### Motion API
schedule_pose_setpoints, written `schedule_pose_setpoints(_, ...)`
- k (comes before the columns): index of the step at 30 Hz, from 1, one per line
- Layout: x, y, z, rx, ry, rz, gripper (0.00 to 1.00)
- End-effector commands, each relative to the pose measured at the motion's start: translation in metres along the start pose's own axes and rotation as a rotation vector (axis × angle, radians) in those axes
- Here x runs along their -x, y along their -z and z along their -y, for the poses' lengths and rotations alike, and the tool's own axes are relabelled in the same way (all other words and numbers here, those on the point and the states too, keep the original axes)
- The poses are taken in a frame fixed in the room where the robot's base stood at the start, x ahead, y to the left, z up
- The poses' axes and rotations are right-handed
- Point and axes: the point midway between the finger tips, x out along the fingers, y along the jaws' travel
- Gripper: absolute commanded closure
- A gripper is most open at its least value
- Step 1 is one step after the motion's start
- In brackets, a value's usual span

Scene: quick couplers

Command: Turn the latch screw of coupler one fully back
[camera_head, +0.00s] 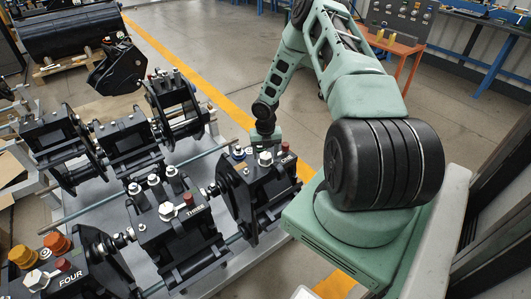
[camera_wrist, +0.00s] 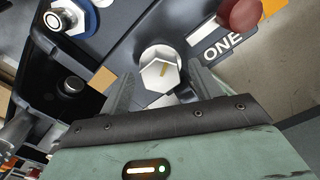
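Coupler one (camera_wrist: 195,18) is a dark block with a white ONE label (camera_wrist: 222,40) in the wrist view. My gripper (camera_wrist: 161,84) is open, with one grey finger on each side of the screw. I cannot tell whether the fingers touch the head or stop short of it. In the head view my gripper (camera_head: 265,142) points down over the front right coupler (camera_head: 262,195), by the pale hex screw (camera_head: 265,158).
A red knob (camera_wrist: 240,14) sits beside the label, close to my gripper. A blue-collared fitting (camera_wrist: 70,18) is at the upper left. Coupler three (camera_head: 180,235) and coupler four (camera_head: 70,275) stand to the left, with more couplers behind. Open floor lies beyond.

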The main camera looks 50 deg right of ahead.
Motion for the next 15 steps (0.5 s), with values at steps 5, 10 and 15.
schedule_pose_setpoints(5,-0.001,0.001,0.0,-0.002,0.0,-0.002,0.36)
schedule_pose_setpoints(10,0.002,0.001,0.0,-0.003,0.0,-0.003,0.36)
schedule_pose_setpoints(15,0.023,0.0,0.0,-0.005,-0.001,0.0,0.36)
